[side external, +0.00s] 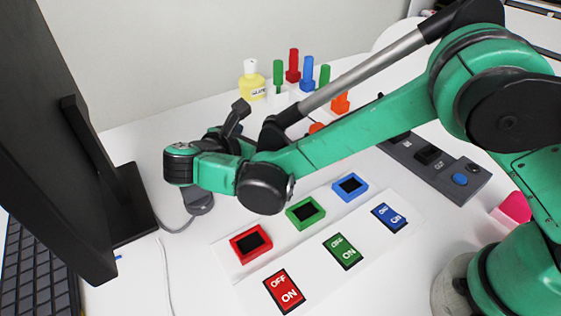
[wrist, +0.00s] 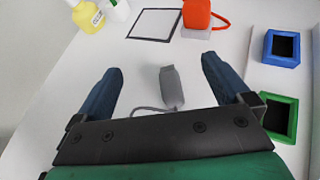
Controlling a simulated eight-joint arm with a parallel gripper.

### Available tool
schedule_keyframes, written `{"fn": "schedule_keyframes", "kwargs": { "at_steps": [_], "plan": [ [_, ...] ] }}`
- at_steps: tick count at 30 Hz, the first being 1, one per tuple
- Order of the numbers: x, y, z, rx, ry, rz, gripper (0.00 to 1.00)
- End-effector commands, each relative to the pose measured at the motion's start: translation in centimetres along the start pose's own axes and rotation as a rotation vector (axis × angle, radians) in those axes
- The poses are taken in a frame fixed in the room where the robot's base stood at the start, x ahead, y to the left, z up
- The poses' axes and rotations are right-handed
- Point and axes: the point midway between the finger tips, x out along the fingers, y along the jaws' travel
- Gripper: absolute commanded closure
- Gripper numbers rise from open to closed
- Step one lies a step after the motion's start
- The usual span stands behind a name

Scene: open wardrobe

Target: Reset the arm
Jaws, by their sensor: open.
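My green arm reaches from the right across the white table in the side external view. My gripper (side external: 236,118) is held above the table, left of the middle. It is partly hidden behind my wrist there. In the wrist view my gripper (wrist: 160,66) has its two blue-grey fingers wide apart, with nothing held between them. A small grey corded device (wrist: 171,87) lies on the table and shows between the fingers, apart from them. It also shows below my wrist in the side external view (side external: 199,202).
Red (side external: 251,243), green (side external: 305,212) and blue (side external: 350,187) square frames stand beside red (side external: 284,291), green (side external: 342,251) and blue (side external: 389,217) switches. A monitor (side external: 60,130) and keyboard (side external: 38,270) are left. A yellow bottle (side external: 252,82) stands behind. A grey button panel (side external: 435,164) is right.

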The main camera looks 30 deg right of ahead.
Motion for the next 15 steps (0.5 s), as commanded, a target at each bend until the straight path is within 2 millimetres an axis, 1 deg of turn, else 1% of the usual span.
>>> {"fn": "schedule_keyframes", "kwargs": {
  "at_steps": [1, 4, 6, 8, 12, 14, 15],
  "plan": [
    [0.7, -0.4, 1.5, 0.068, 0.05, -0.012, 0.04],
    [2.0, -1.6, 4.0, 0.25, 0.176, -0.036, 0.04],
    [2.8, -2.8, 5.5, 0.392, 0.264, -0.061, 0.04],
    [3.2, -4.0, 6.6, 0.52, 0.338, -0.089, 0.04],
    [3.8, -7.2, 8.6, 0.84, 0.499, -0.171, 0.04],
    [3.9, -8.7, 9.2, 0.986, 0.564, -0.214, 0.04],
    [3.9, -9.7, 9.4, 1.086, 0.605, -0.245, 0.04]
  ]
}}
